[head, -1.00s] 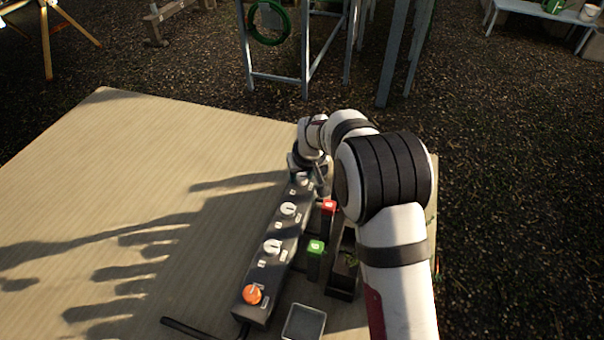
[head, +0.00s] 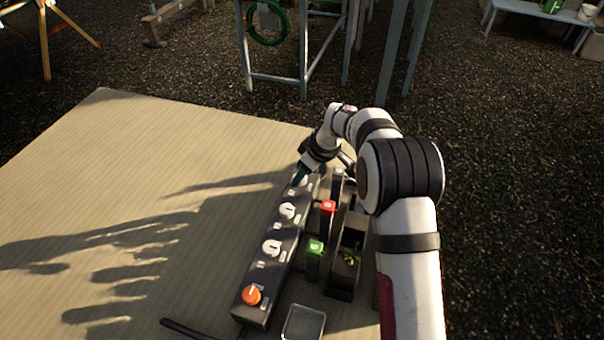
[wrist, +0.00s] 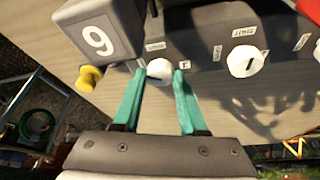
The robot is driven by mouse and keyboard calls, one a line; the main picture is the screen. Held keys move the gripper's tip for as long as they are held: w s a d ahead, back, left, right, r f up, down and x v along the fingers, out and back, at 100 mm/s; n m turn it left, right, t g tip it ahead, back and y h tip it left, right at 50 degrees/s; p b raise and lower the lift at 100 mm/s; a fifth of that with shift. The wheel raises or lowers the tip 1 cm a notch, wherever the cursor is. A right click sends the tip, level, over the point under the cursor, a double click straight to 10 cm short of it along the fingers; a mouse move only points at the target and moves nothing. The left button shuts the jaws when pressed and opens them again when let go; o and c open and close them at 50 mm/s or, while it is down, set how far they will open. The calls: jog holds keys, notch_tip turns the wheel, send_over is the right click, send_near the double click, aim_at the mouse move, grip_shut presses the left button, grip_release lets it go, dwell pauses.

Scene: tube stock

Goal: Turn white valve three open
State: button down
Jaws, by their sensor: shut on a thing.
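A long dark valve box (head: 262,275) lies on the table, with an orange knob (head: 251,295) at its near end and white knobs in a row behind it. The nearest white valve (head: 272,248) and the middle one (head: 287,211) stand clear. My gripper (head: 300,178) is at the third, farthest white knob, which is largely hidden in the head view. In the wrist view, the teal fingers of my gripper (wrist: 159,73) sit on both sides of that white knob (wrist: 159,70) and are shut on it. A neighbouring white knob (wrist: 247,61) is free.
A dark bin (head: 341,291) and a small grey tray (head: 303,322) are nearby. A numbered block (wrist: 97,36) and a yellow knob (wrist: 88,78) are close to my fingers.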

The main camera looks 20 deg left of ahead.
jog(key=n+g, duration=0.1)
jog(key=n, duration=0.2)
jog(key=n+g, duration=0.1)
jog(key=n, duration=0.1)
jog(key=shift+w+d+n, duration=0.1)
jog(key=shift+w+n, duration=0.1)
jog(key=shift+n, duration=0.2)
dwell(0.4)
jog(key=shift+c, duration=2.2)
grip_release()
jog(key=v, duration=1.5)
jog(key=shift+w+r, duration=0.2)
jog(key=shift+r, duration=0.15)
jog(key=shift+d, duration=0.15)
